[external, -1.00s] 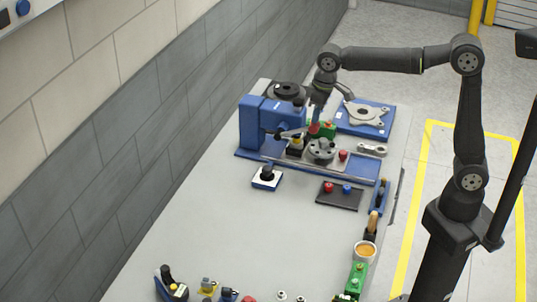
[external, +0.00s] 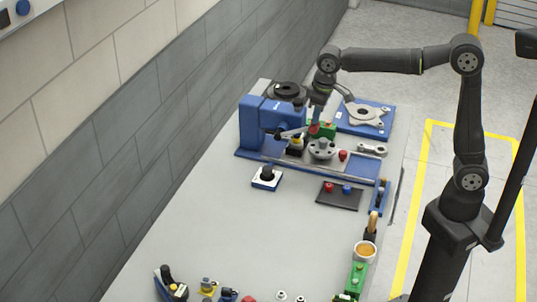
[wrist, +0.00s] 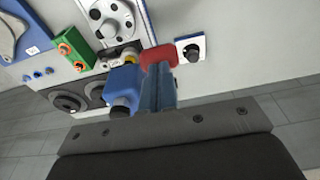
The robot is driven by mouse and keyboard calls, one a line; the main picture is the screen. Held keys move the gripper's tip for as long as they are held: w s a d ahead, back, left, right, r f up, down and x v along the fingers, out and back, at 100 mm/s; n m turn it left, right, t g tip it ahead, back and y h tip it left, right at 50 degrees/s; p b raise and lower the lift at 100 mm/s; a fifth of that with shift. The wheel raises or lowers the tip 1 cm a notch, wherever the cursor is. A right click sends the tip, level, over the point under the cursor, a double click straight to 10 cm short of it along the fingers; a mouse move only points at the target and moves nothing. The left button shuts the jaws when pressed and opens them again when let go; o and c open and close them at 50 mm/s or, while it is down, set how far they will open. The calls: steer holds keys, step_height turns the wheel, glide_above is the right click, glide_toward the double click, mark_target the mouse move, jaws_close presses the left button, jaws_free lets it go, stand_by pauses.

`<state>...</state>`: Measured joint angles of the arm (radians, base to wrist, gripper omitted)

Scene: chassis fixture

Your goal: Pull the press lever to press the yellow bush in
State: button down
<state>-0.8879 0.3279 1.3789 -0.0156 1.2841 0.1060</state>
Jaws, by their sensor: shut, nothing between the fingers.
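The blue press (external: 255,122) stands at the back left of the bench. Its grey lever (external: 292,132) reaches out to the right and ends in a red grip (external: 314,129). The red grip (wrist: 158,57) also shows in the wrist view, by my fingertips. The yellow bush (external: 297,140) is small and partly hidden under the press head; a bit of yellow (wrist: 131,54) shows beside the blue head in the wrist view. My gripper (external: 317,118) is shut and empty, pointing down close to the red grip. I cannot tell whether it touches the grip.
A grey round part (external: 322,149) sits on the fixture just in front. A green block (external: 329,131) and a blue plate with a metal part (external: 364,117) are to the right. A black-knobbed white-topped box (external: 267,178) stands in front.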

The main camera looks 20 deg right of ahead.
mark_target(318, 125)
steer(key=shift+f, duration=1.1)
steer(key=shift+s+d+f, duration=0.3)
steer(key=shift+f, duration=0.35)
